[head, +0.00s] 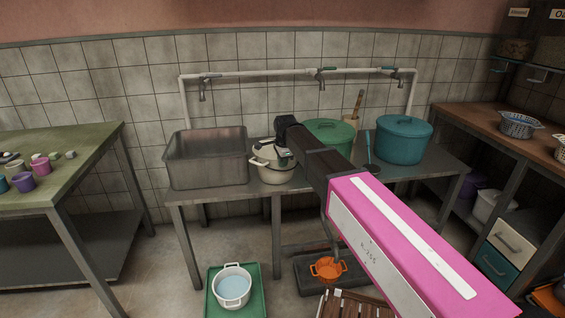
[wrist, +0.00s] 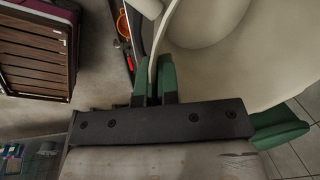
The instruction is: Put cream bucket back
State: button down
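The cream bucket (head: 270,174) is at the table's front edge, right of the metal basin, with my gripper at its upper right. I cannot tell whether it rests on the table or hangs just above it. In the wrist view its pale wall (wrist: 270,45) fills the upper right. My gripper (wrist: 156,84) has its green fingers close together on a thin cream curved part of the bucket, its rim or a handle. My arm and gripper hide part of the bucket in the head view.
The steel table (head: 215,194) also holds the metal basin (head: 207,172), a green pot (head: 330,130) and a teal pot (head: 402,142). A pipe with taps runs behind. On the floor are a white tub (head: 232,289) on a green tray and an orange pan (head: 327,270).

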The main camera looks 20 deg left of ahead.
jog(key=c, duration=1.4)
grip_release()
jog(key=shift+o, duration=0.2)
notch_tip(320, 180, up, 12)
jog(key=s+d, duration=0.1)
jog(key=shift+s+d, duration=0.15)
jog(key=shift+s, duration=0.15)
jog(key=d+f+n, duration=0.2)
jog(key=d+f, duration=0.6)
jog(key=d, duration=0.5)
jog(key=d+f+n, duration=0.2)
jog(key=d+f, duration=0.6)
jog(key=d, duration=0.5)
jog(key=s+d+f+n, duration=0.2)
jog(key=s+d+f, duration=0.2)
jog(key=d, duration=0.4)
jog(key=s+d+f+n+g, duration=0.1)
jog(key=s+d+f, duration=0.3)
jog(key=d, duration=0.4)
jog(key=s+d+f+n+h, duration=0.1)
jog(key=s+d+f+n, duration=0.2)
jog(key=d, duration=0.5)
notch_tip(320, 180, down, 2)
jog(key=shift+s+f+g, duration=0.15)
jog(key=shift+s+g, duration=0.15)
jog(key=shift+s, duration=0.25)
